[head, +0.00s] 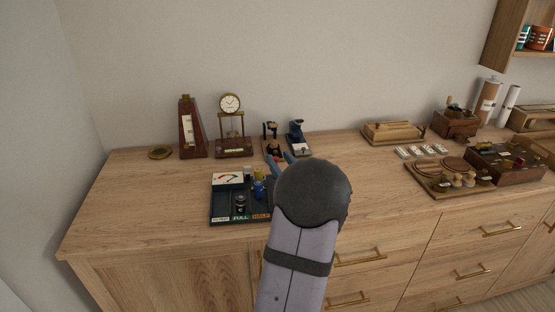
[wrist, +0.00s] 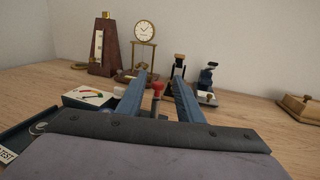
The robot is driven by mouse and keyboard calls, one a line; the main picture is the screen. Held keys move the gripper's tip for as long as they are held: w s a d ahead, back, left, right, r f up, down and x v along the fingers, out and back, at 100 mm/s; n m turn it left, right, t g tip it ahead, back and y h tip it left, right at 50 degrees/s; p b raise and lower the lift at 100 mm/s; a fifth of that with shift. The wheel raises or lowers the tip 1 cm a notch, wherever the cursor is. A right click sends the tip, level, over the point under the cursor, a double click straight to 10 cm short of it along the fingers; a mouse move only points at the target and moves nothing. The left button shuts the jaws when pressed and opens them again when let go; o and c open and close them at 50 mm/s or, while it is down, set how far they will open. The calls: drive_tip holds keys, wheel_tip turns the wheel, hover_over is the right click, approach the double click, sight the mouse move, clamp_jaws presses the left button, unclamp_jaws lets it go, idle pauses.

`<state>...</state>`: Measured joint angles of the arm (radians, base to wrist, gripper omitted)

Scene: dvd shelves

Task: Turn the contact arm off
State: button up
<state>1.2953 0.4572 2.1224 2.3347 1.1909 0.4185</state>
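A dark board (head: 222,209) lies on the front left of the wooden top, with a meter, a black round part (head: 240,204) and a blue part (head: 259,189). Its front edge has labels; FULL and HALF are readable, the left one is not clear. I cannot tell which part is the contact arm. My gripper's blue fingers (wrist: 157,92) are open in the wrist view, apart on either side of a red-topped post (wrist: 157,90). I cannot tell whether they touch it. In the head view my arm hides the board's right side.
Behind the board stand a metronome (head: 193,128), a clock (head: 230,125) and two small devices (head: 271,138) (head: 297,138). A wooden box (head: 394,132) and several other items stand at right. The top is clear at the left front.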

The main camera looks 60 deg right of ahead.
sight(276, 158)
drive_tip(key=s+n+y+p, duration=0.1)
drive_tip(key=y+p, duration=0.1)
drive_tip(key=p, duration=0.2)
drive_tip(key=s+n+t+y+p, duration=0.1)
drive_tip(key=s+n+y+p, duration=0.1)
drive_tip(key=p, duration=0.2)
drive_tip(key=s+f+n+t+y+p, duration=0.1)
drive_tip(key=y+p, duration=0.1)
drive_tip(key=p, duration=0.2)
drive_tip(key=shift+s+d+y, duration=0.1)
drive_tip(key=shift+s+y, duration=0.15)
drive_tip(key=shift+y, duration=0.05)
drive_tip(key=shift+n, duration=0.3)
drive_tip(key=shift+w+d+p, duration=0.25)
drive_tip(key=shift+w+p, duration=0.1)
drive_tip(key=shift+w, duration=0.85)
drive_tip(key=shift+w+d+p, duration=0.2)
drive_tip(key=shift+w+p, duration=0.2)
drive_tip(key=shift+w, duration=0.85)
drive_tip(key=shift+w+d+p, duration=0.25)
drive_tip(key=shift+w+p, duration=0.1)
drive_tip(key=shift+w, duration=0.85)
clamp_jaws()
